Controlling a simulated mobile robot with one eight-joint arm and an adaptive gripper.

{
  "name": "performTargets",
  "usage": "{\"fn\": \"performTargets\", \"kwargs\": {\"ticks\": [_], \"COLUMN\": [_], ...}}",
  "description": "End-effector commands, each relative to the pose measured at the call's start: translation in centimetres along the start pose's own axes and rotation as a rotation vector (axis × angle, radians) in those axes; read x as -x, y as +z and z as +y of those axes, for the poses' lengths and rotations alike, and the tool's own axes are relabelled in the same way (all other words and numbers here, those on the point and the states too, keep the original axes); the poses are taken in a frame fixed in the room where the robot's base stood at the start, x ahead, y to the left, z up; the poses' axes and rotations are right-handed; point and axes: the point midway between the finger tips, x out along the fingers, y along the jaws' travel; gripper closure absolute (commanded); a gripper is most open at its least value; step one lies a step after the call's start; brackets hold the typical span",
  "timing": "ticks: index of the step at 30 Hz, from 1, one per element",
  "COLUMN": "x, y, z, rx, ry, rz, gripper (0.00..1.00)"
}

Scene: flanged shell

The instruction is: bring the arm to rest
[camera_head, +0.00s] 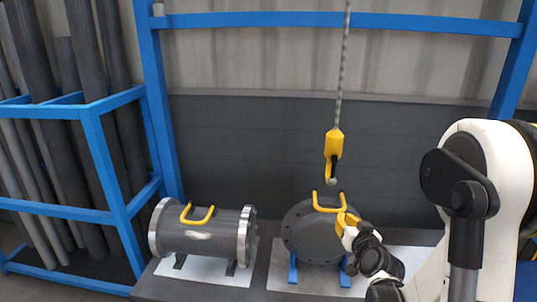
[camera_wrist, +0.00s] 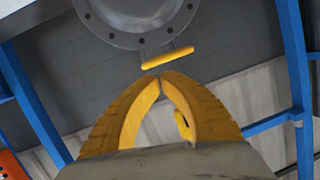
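A dark grey round flanged shell (camera_head: 310,238) rests on blue supports on the bench. Its yellow handle (camera_head: 326,209) is on top and shows in the wrist view (camera_wrist: 168,57) beyond my fingertips. A yellow hook (camera_head: 334,147) hangs on a chain just above that handle; they look apart. A yellow piece, likely the hook (camera_wrist: 183,126), shows between my fingers in the wrist view. My gripper (camera_head: 346,220) is beside the handle, to its right in the head view. Its yellow fingertips (camera_wrist: 161,76) meet with nothing visible between them, and a gap shows between them and the handle.
A second grey flanged cylinder (camera_head: 200,232) with a yellow handle lies at the left of the bench (camera_head: 175,288). A blue rack (camera_head: 105,160) holds several long bars at far left. A blue frame (camera_head: 330,19) spans the back.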

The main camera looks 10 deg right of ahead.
Motion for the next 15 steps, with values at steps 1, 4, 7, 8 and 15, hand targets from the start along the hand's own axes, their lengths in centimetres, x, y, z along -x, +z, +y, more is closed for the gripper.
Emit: {"fn": "performTargets", "kwargs": {"ticks": [1,4,7,8,15], "x": [0.3,1.4,3.5,4.2,12.2], "y": [-0.2,-0.9,-1.6,-1.7,-1.4], "z": [-0.5,-2.4,-5.1,-5.9,-10.7], "rx": [0.004,0.018,0.042,0.051,0.119], "ry": [-0.007,-0.032,-0.065,-0.074,-0.115], "rz": [-0.010,-0.057,-0.131,-0.157,-0.363], "gripper": [1.00,1.00,1.00,1.00,1.00]}}
